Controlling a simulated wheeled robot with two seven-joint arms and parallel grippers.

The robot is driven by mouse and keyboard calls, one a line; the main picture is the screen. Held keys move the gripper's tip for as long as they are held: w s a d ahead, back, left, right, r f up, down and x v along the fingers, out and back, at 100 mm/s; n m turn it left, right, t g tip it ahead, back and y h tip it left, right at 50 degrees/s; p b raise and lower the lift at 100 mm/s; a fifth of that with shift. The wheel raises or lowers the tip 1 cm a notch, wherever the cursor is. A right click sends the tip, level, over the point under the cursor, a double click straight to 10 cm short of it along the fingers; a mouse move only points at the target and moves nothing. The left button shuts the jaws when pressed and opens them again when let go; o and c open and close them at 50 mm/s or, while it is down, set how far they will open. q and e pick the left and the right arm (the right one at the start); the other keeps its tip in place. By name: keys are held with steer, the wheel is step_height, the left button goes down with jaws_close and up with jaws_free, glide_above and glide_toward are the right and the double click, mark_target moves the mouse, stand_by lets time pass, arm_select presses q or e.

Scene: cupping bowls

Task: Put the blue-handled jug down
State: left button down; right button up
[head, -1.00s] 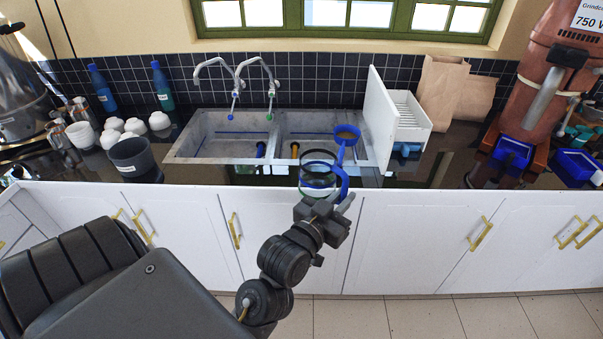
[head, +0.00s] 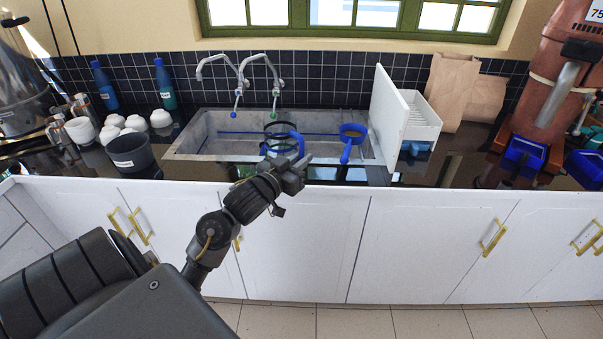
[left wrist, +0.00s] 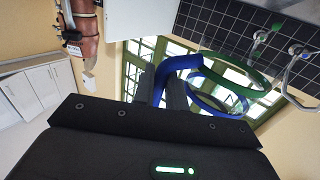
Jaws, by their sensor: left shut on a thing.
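In the left wrist view the blue handle (left wrist: 180,64) runs in between my left gripper's fingers (left wrist: 160,88), and the jug's green rim (left wrist: 225,80) is beyond. I cannot tell whether the jug's base touches anything. My right gripper is not in view.
The sink (head: 205,140) has two taps behind. A grey bin (head: 130,155) and several white cups (head: 160,118) are left. A white rack (head: 423,120) stands right.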

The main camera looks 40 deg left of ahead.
arm_select(q)
steer(key=w+a+f, duration=0.1)
steer(key=w+f, duration=0.1)
steer(key=w+a+f, duration=0.1)
steer(key=w+f, duration=0.1)
steer(key=w+a+f, duration=0.1)
steer(key=w+f, duration=0.1)
steer(key=shift+w+a+f, duration=0.15)
steer(key=shift+a+f, duration=0.2)
step_height(320, 180, down, 3)
steer(key=shift+w+a+f+p, duration=0.1)
steer(key=shift+w+p, duration=0.05)
steer(key=shift+p, duration=0.25)
steer(key=shift+f, duration=0.15)
steer(key=shift+f, duration=0.15)
steer(key=c, duration=1.4)
jaws_free()
steer(key=shift+c, duration=0.2)
